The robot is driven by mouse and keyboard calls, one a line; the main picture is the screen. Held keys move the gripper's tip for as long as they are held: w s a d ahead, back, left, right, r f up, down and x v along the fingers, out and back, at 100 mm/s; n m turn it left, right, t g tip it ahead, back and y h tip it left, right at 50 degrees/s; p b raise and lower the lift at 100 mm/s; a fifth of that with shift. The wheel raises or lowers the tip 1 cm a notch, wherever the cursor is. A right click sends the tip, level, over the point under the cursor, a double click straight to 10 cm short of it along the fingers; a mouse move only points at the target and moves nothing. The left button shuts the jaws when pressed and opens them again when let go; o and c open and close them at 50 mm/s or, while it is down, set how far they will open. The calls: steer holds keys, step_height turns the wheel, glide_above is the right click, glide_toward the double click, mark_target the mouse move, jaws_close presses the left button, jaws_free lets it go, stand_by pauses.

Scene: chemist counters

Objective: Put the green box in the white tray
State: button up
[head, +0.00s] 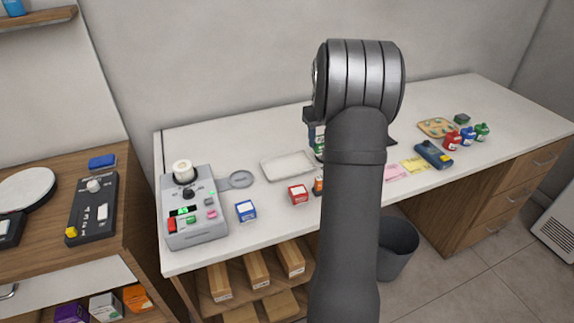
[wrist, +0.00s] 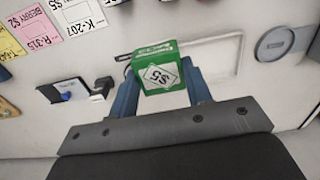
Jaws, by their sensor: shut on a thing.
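The green box (wrist: 158,70), with a white label on its face, sits between the blue fingers of my gripper (wrist: 160,88) in the wrist view. My gripper is shut on it. In the head view my arm hides most of the gripper, and only a little green shows at its left edge. The white tray (head: 288,165) lies flat on the counter, just left of my gripper in the head view. In the wrist view the tray (wrist: 226,52) shows behind and right of the box, which covers part of it. I see nothing in the tray's visible part.
A red box (head: 298,192) and a blue box (head: 246,210) stand in front of the tray. A grey device (head: 192,207) and a round grey disc (head: 241,180) are to the left. Bottles (head: 467,136), cards (head: 414,165) and a blue scanner-like device (head: 433,155) lie right.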

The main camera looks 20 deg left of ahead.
steer(key=a+f, duration=0.2)
steer(key=a, duration=0.1)
steer(key=a+f, duration=0.2)
steer(key=a, duration=0.2)
steer(key=a+f, duration=0.3)
steer(key=a, duration=0.1)
steer(key=shift+w, duration=0.35)
steer(key=shift+f, duration=2)
steer(key=o, duration=1.1)
steer(key=shift+f, duration=0.15)
step_height(320, 180, up, 12)
steer(key=shift+r, duration=0.2)
steer(key=shift+f, duration=0.1)
steer(key=shift+f, duration=4.2)
steer(key=shift+f, duration=0.1)
